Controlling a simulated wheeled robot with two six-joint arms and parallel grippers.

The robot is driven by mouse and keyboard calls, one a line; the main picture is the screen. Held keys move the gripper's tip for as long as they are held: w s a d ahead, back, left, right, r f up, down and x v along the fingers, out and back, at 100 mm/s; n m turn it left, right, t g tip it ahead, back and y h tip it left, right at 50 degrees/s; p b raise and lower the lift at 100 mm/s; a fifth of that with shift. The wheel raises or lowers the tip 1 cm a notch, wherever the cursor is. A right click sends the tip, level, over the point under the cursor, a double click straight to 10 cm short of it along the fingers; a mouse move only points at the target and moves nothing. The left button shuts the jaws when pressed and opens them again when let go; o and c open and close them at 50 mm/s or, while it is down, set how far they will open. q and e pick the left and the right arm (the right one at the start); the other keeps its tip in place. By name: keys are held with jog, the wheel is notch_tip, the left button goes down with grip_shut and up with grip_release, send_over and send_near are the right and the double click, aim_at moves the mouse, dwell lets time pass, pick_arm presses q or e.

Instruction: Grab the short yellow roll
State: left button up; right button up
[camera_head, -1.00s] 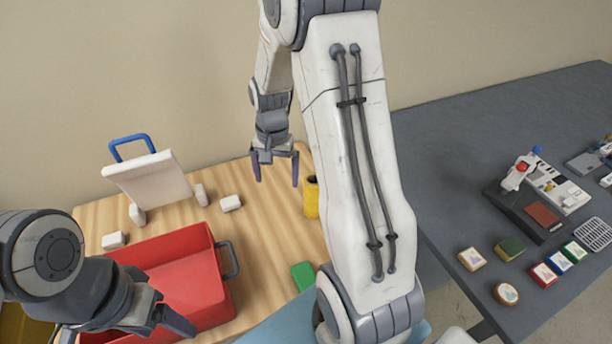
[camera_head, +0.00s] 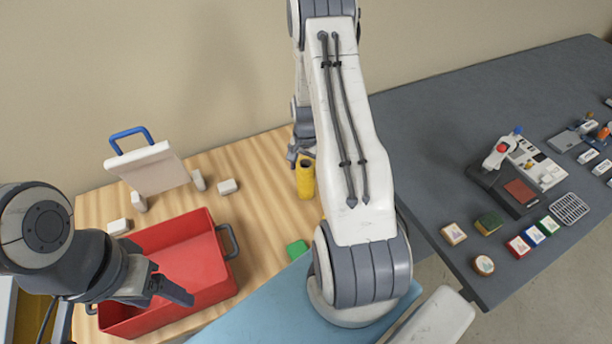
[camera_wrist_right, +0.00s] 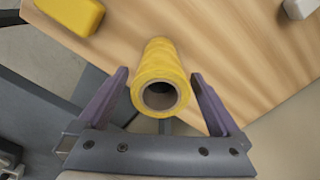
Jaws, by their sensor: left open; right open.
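The short yellow roll (camera_head: 306,180) stands upright on the wooden table, just left of my right arm in the head view. In the right wrist view the yellow roll (camera_wrist_right: 159,76) lies between the two purple fingers, with its open core facing the camera. My right gripper (camera_wrist_right: 166,108) is open, a finger on each side of the roll with gaps visible. My left gripper (camera_head: 172,287) is open and empty over the red bin (camera_head: 196,263).
Several white blocks (camera_head: 228,187) and a white board with a blue handle (camera_head: 148,168) stand on the wooden table (camera_head: 262,170). A green block (camera_head: 297,249) lies near its front. A yellow block (camera_wrist_right: 70,14) shows in the wrist view. A grey table (camera_head: 440,120) holds devices at right.

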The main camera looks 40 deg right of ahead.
jog(key=shift+f, duration=1.25)
grip_shut()
jog(key=shift+r, duration=0.15)
